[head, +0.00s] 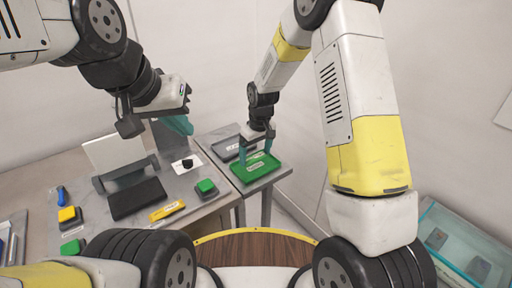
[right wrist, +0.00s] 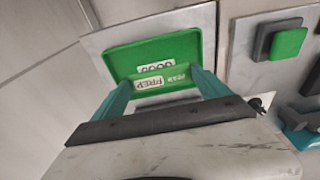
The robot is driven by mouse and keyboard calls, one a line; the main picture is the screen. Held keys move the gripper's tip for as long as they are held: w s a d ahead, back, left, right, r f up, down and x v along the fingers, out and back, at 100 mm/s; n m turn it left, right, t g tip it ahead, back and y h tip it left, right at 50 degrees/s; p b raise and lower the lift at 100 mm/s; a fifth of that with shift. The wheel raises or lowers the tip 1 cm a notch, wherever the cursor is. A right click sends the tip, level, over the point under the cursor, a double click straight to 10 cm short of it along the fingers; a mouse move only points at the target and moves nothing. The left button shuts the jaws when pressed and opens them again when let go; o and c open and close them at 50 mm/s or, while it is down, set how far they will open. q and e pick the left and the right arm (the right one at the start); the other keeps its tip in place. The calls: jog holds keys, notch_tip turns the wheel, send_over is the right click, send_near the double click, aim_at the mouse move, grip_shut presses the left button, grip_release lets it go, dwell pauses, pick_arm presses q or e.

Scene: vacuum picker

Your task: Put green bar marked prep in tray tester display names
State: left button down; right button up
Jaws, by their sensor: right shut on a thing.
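The green bar with a label reading PREP (right wrist: 178,77) is between the teal fingers of my right gripper (right wrist: 160,84) in the right wrist view. My right gripper (head: 257,150) is shut on it, over the green tray (head: 273,172). The tray also shows in the right wrist view (right wrist: 120,62), with a label seen upside down that looks like GOOD. I cannot tell whether the bar touches the tray floor. A dark grey tray (head: 222,150) with a label lies beside it. My left gripper (head: 178,124) hangs over the left table; its finger gap is unclear.
A pale upright panel (head: 113,152) stands on the left table; no readable display shows. Nearby are a black pad (head: 137,198), a yellow labelled bar (head: 167,210), a green button (head: 206,187) and a yellow button (head: 68,214). A clear bin (head: 440,262) is at lower right.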

aim_at(256, 156)
jog(key=shift+w+d, duration=0.15)
jog(key=shift+w, duration=0.3)
jog(key=shift+f, duration=1.8)
jog(key=shift+s+f, duration=0.1)
jog(key=shift+f, duration=0.05)
jog(key=o, duration=1.3)
